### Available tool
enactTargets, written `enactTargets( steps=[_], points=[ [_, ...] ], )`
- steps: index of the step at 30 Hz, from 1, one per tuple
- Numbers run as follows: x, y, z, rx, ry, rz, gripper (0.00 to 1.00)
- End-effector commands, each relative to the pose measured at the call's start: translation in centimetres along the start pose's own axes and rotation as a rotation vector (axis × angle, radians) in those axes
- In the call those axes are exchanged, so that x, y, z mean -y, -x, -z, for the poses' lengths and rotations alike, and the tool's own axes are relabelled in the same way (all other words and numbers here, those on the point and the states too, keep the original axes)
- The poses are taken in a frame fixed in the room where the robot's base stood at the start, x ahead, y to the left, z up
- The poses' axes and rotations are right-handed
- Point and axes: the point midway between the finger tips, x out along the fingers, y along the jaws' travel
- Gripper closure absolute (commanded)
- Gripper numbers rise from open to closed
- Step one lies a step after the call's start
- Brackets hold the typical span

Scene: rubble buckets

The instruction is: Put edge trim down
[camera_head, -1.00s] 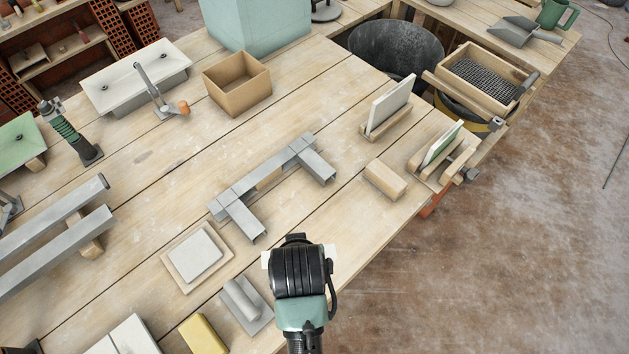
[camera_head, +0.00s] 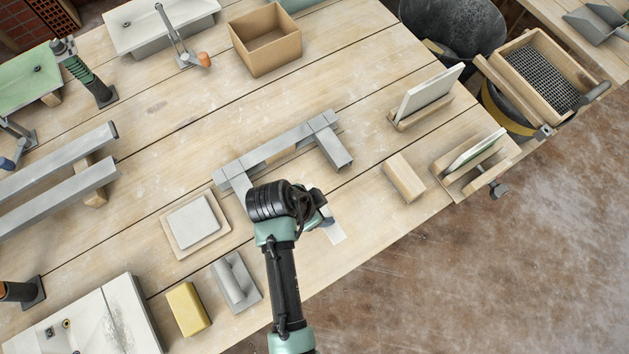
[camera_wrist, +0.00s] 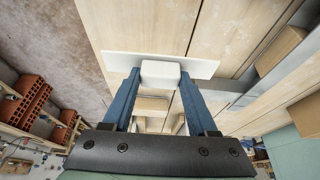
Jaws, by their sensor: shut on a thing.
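The edge trim seems to be the pale flat strip (camera_wrist: 203,67) across my fingertips in the wrist view. Its light end (camera_head: 335,234) shows beside my gripper in the head view. My gripper (camera_wrist: 160,85) is shut on it, with a white block-shaped part between the blue fingers. In the head view my gripper (camera_head: 323,215) is over the workbench (camera_head: 370,222), by the near left leg of a grey metal frame (camera_head: 268,152). My wrist hides part of the trim and that leg. I cannot tell whether the trim touches the bench.
A wooden block (camera_head: 404,177) and a panel in a wooden holder (camera_head: 428,97) are to the right. A square plate (camera_head: 193,222), a float (camera_head: 235,283) and a yellow sponge (camera_head: 188,308) are to the left. Bare bench lies towards the front edge.

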Motion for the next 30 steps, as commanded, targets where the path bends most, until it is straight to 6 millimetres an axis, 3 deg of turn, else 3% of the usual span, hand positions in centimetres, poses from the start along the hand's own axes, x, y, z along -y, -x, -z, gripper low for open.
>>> enactTargets(
  steps=[3, 18, 30],
  points=[
    [-0.1, -2.0, -0.8, 0.001, 0.003, -0.003, 1.0],
    [0.1, -7.0, -2.9, 0.001, 0.001, 0.001, 1.0],
    [0.0, -7.6, -3.1, 0.001, 0.001, 0.002, 1.0]
  ],
)
